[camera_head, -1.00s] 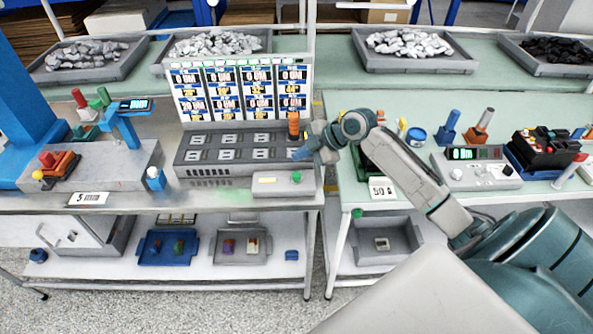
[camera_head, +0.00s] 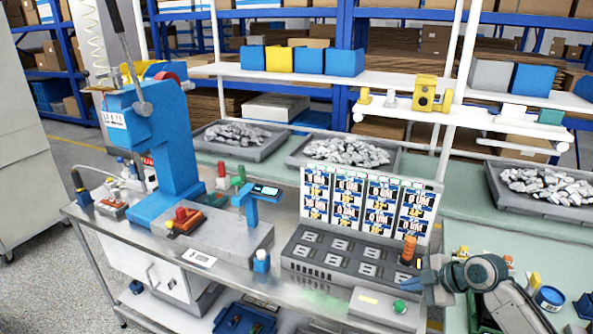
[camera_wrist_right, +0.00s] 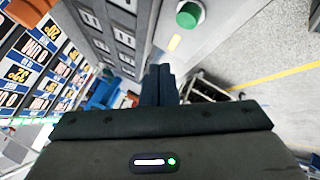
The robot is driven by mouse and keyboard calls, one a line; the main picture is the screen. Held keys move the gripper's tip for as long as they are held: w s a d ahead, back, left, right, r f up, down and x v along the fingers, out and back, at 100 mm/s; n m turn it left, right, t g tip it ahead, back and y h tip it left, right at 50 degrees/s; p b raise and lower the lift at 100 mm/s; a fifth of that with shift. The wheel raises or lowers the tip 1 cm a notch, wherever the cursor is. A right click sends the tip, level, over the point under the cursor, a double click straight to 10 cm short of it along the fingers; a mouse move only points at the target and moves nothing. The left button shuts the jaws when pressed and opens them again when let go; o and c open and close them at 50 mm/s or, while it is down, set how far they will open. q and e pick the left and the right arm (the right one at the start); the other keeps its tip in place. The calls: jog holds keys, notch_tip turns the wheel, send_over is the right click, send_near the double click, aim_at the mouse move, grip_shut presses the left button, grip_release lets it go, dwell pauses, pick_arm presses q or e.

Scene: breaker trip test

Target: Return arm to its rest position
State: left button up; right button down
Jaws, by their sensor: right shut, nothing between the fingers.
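My right arm comes in at the lower right of the head view. Its gripper (camera_head: 430,283) is beside the right end of the grey test unit (camera_head: 335,262), near the orange cylinder (camera_head: 408,250). In the right wrist view the dark fingers (camera_wrist_right: 159,84) are together with nothing between them. The green button (camera_wrist_right: 188,14) on its small box shows just beyond them; the button also shows in the head view (camera_head: 399,306). I cannot tell the exact gap between gripper and box. My left arm is not in view.
A display panel (camera_head: 367,207) stands behind the test unit. A blue press (camera_head: 165,145) stands on the left of the bench. Trays of grey pieces (camera_head: 345,150) line the back. A blue cup (camera_head: 548,298) is right of my arm. Open floor (camera_head: 60,285) lies at lower left.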

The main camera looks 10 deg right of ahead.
aim_at(401, 318)
jog(key=shift+m+g+h, duration=0.4)
jog(key=shift+m, duration=0.5)
jog(key=s+a+f, duration=0.2)
jog(key=s+f, duration=0.1)
jog(key=s+a+f, duration=0.2)
jog(key=shift+f, duration=0.25)
jog(key=s+a+f+m+g+h, duration=0.1)
jog(key=s+a+f+m+h, duration=0.1)
jog(key=s+m, duration=0.5)
jog(key=s+a+f+m+h, duration=0.1)
jog(key=s+a+m+h, duration=0.1)
jog(key=s, duration=0.8)
jog(key=s+a+f+m+g+h, duration=0.1)
jog(key=s+a+f+m+h, duration=0.1)
jog(key=s+m, duration=0.5)
jog(key=s+d+f+n+g+b, duration=0.1)
jog(key=d+f, duration=0.1)
jog(key=f, duration=1.4)
jog(key=s+d+f+n+g+b, duration=0.1)
jog(key=f, duration=1.4)
jog(key=s+d+f+b, duration=0.1)
jog(key=s+f, duration=1.7)
jog(key=f, duration=0.3)
jog(key=shift+s+d+f+m+g, duration=0.15)
jog(key=shift+s+m+g, duration=0.15)
jog(key=shift+s+g, duration=0.1)
